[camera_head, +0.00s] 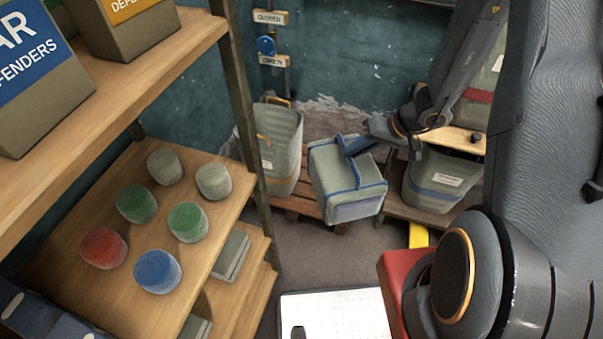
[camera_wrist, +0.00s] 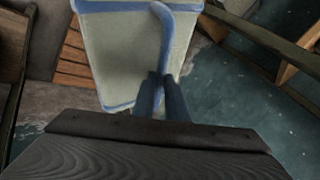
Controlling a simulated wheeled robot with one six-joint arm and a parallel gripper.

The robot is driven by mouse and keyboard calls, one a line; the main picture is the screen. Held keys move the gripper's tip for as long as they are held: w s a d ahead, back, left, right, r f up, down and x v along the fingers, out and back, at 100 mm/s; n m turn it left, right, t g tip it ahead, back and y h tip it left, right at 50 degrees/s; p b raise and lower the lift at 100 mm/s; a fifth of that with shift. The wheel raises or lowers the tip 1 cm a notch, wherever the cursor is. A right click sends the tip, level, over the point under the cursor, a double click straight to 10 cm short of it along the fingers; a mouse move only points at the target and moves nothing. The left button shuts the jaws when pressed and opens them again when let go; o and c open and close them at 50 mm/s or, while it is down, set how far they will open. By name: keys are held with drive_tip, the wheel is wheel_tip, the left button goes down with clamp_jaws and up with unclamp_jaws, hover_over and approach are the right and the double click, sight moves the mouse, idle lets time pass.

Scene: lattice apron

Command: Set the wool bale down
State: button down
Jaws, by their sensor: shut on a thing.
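The wool bale (camera_head: 335,175) is a pale grey-green block with blue straps, in the middle of the head view. It looks slightly tilted and stands on or just above a wooden pallet (camera_head: 297,206); I cannot tell whether it touches. My gripper (camera_head: 352,144) is at the top of the bale, shut on its blue strap. In the wrist view, the blue fingers (camera_wrist: 160,80) close on the strap across the bale's pale face (camera_wrist: 120,55). The fingertips partly hide the strap.
A grey bin (camera_head: 284,155) stands close left of the bale. Another grey bin (camera_head: 437,182) stands to its right on a low platform. A shelf (camera_head: 65,222) with coloured round items fills the left. Open grey floor (camera_head: 300,250) lies in front.

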drive_tip(key=w+f+m+t+h+b, duration=0.1)
drive_tip(key=w+f+m+t+b, duration=0.15)
drive_tip(key=w+f+b, duration=1.5)
drive_tip(key=w+f+m+t+h+b, duration=0.1)
drive_tip(key=w+f+m+b, duration=0.3)
drive_tip(key=w+f+b, duration=1.4)
drive_tip(key=s+f+b, duration=0.6)
drive_tip(key=s+b, duration=0.2)
drive_tip(key=b, duration=0.1)
drive_tip(key=shift+a+f, duration=0.2)
drive_tip(key=shift+f, duration=0.1)
drive_tip(key=shift+s+f+b, duration=0.1)
drive_tip(key=shift+f+b, duration=0.05)
drive_tip(key=shift+b, duration=0.2)
drive_tip(key=c, duration=1.8)
unclamp_jaws()
drive_tip(key=shift+s, duration=0.1)
drive_tip(key=shift+o, duration=0.2)
drive_tip(key=p+v, duration=0.4)
drive_tip(key=v, duration=0.8)
drive_tip(key=shift+a+r, duration=0.2)
drive_tip(key=shift+r, duration=0.05)
